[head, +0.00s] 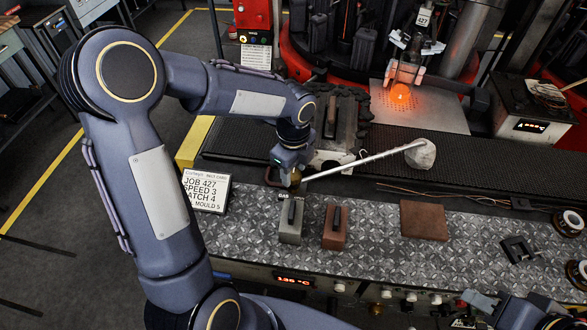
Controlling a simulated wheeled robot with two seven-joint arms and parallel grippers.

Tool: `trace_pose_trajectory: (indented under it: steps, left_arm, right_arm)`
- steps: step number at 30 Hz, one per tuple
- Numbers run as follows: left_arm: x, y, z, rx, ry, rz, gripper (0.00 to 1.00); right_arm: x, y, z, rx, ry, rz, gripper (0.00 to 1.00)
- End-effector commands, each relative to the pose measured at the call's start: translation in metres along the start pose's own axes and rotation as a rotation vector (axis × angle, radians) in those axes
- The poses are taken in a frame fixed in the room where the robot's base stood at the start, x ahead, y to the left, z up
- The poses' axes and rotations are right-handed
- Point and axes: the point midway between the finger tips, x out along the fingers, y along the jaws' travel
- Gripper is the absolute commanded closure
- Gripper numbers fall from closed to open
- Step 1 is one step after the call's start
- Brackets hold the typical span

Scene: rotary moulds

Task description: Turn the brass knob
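A small brass-coloured round knob (376,309) shows on the front panel below the patterned worktop, near the bottom of the head view. My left gripper (288,180) points down over the worktop's back edge, well away from that knob. A small brass-coloured piece (293,177) shows at its fingers, beside the end of a long metal rod. I cannot tell whether the fingers touch it. My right gripper (468,309) is low at the right, to the right of the brass knob and apart from it. Its fingers are too dark and small to read.
The rod ends in a grey cup (420,154). A job card (207,192) stands at left. A glowing orange piece (400,93) is at the back. Several pale knobs line the panel.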

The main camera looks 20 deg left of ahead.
Motion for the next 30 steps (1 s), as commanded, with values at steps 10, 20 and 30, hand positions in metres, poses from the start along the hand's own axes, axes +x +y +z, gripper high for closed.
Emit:
trace_pose_trajectory:
  steps: [10, 20, 30]
  left_arm:
    - [0.001, 0.001, 0.000, -0.001, 0.001, 0.003, 0.41]
    - [-0.039, 0.000, 0.000, -0.002, 0.000, -0.003, 0.41]
    - [-0.077, 0.000, 0.000, -0.001, 0.001, 0.001, 0.41]
  right_arm:
    - [0.000, 0.000, 0.000, 0.000, 0.000, 0.000, 0.64]
    - [0.003, 0.001, 0.002, 0.000, 0.000, 0.000, 0.64]
    - [0.005, 0.002, 0.002, 0.000, 0.000, 0.000, 0.64]
